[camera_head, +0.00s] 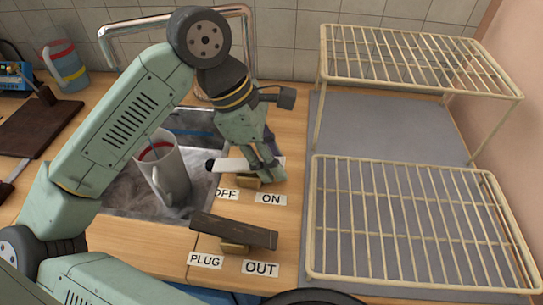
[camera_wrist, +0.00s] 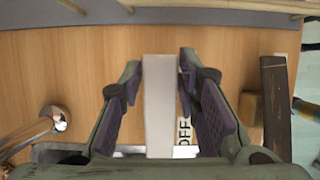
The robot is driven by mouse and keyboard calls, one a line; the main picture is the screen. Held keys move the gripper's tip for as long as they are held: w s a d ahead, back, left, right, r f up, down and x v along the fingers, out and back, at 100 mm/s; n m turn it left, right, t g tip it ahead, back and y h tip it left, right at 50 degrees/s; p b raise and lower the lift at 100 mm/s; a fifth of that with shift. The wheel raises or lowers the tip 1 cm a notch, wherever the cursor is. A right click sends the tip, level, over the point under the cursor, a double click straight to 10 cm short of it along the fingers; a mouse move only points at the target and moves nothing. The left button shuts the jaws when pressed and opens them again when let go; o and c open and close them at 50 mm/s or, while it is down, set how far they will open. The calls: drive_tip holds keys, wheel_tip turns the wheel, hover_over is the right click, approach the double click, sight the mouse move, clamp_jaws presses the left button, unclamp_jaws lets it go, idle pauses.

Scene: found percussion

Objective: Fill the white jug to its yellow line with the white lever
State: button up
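The white jug (camera_head: 172,178) stands upright in the sink, with a red band near its rim. I cannot make out its yellow line or water level, and my arm hides part of it. The white lever (camera_head: 232,165) lies across a small block between the OFF and ON labels, its dark tip towards the sink. My gripper (camera_head: 268,165) is over its ON-side part. In the wrist view the white lever (camera_wrist: 160,110) runs between my open fingers (camera_wrist: 161,75), with a narrow gap on each side.
A dark lever (camera_head: 235,230) sits in front, by PLUG and OUT labels. The chrome tap (camera_head: 175,20) arches behind my arm. Another jug (camera_head: 66,66) with red and yellow bands stands back left. A wire rack (camera_head: 400,165) stands on a grey mat at right.

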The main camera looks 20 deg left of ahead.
clamp_jaws()
drive_tip(key=shift+f+b, duration=0.1)
drive_tip(key=shift+b, duration=0.2)
drive_tip(key=shift+h+b, duration=0.3)
drive_tip(key=shift+b, duration=0.15)
drive_tip(key=shift+a+h+b, duration=0.15)
drive_tip(key=shift+h+b, duration=0.25)
drive_tip(key=shift+b, duration=0.25)
drive_tip(key=shift+r, duration=0.35)
drive_tip(key=shift+o, duration=2.4)
unclamp_jaws()
